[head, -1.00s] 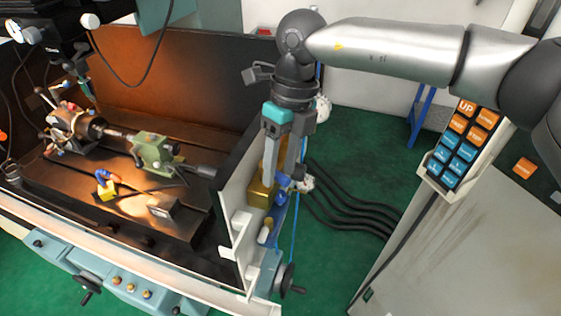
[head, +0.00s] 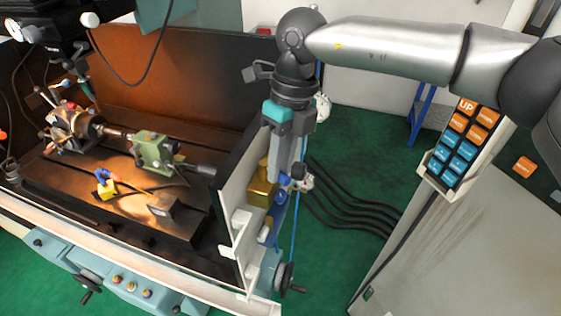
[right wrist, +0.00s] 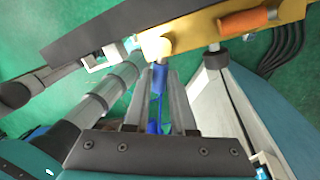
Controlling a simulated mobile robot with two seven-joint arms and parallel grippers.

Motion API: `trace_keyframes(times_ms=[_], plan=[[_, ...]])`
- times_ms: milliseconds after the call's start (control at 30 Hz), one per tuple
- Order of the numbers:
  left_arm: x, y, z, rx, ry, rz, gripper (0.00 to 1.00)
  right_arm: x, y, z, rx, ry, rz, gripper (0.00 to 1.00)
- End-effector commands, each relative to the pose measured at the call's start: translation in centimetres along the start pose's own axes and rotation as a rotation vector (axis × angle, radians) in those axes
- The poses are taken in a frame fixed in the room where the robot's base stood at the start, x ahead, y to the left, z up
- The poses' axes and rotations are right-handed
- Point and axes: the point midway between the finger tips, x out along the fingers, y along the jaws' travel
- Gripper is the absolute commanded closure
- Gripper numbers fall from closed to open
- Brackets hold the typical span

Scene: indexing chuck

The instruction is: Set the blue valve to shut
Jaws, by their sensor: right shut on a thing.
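My right gripper (head: 287,176) points down beside the outer right side of the machine, next to a brass block (head: 262,186). In the right wrist view, a blue valve handle (right wrist: 160,78) sits between the fingertips (right wrist: 158,92), close under the brass-yellow body (right wrist: 200,38). The gripper is shut on it. In the head view the fingers hide most of the handle, and a blue part (head: 282,196) shows just below them. I cannot read the valve's set position. My left gripper is not in view.
A white panel (head: 236,205) with ledges stands left of the gripper. A handwheel (head: 287,278) is below it. Dark hoses (head: 345,205) run over the green floor to the right. A grey cabinet with a button pendant (head: 461,145) stands further right.

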Motion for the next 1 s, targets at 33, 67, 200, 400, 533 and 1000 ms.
trace_keyframes(times_ms=[33,67,200,400,533,1000], plan=[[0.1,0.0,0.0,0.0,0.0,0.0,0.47,-0.1,0.0,0.0,0.004,-0.002,-0.001,1.0],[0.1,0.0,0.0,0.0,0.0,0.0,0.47,0.0,0.0,0.0,0.007,-0.003,-0.001,1.0],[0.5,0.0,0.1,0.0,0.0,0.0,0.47,0.1,0.1,0.0,0.038,-0.009,-0.001,1.0],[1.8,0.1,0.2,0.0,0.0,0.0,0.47,0.3,0.5,0.0,0.143,-0.032,0.0,1.0],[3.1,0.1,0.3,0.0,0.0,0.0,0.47,0.4,0.8,0.1,0.246,-0.054,0.0,1.0],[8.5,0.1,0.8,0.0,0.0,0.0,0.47,0.8,2.4,0.6,0.679,-0.142,-0.001,1.0]])
